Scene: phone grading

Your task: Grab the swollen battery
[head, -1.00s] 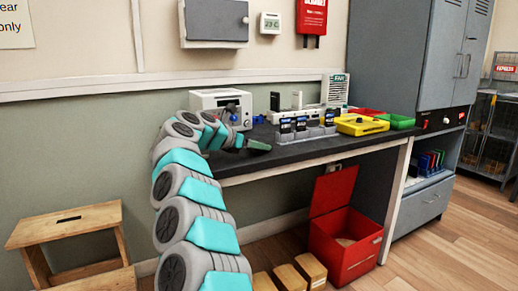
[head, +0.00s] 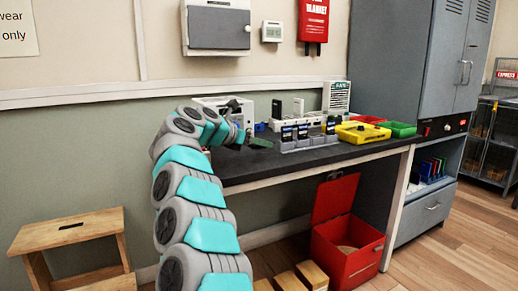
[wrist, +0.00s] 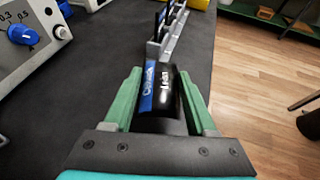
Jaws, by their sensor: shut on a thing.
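My gripper (wrist: 160,76) has green fingers on both sides of a black battery (wrist: 168,92) with a blue band and white lettering. It is shut on this battery, whose face looks rounded. The fingers and the grip plate hide its lower end. In the head view my gripper (head: 260,143) is over the bench, left of a grey rack (head: 310,140) with several dark batteries standing in it. The held battery cannot be made out in the head view.
A white instrument with a blue knob (wrist: 22,34) stands at the left of the dark bench (wrist: 60,105). Yellow (head: 362,132) and green (head: 402,129) trays sit right of the rack. A red bin (head: 352,262) with its lid open stands on the floor below, near wooden blocks.

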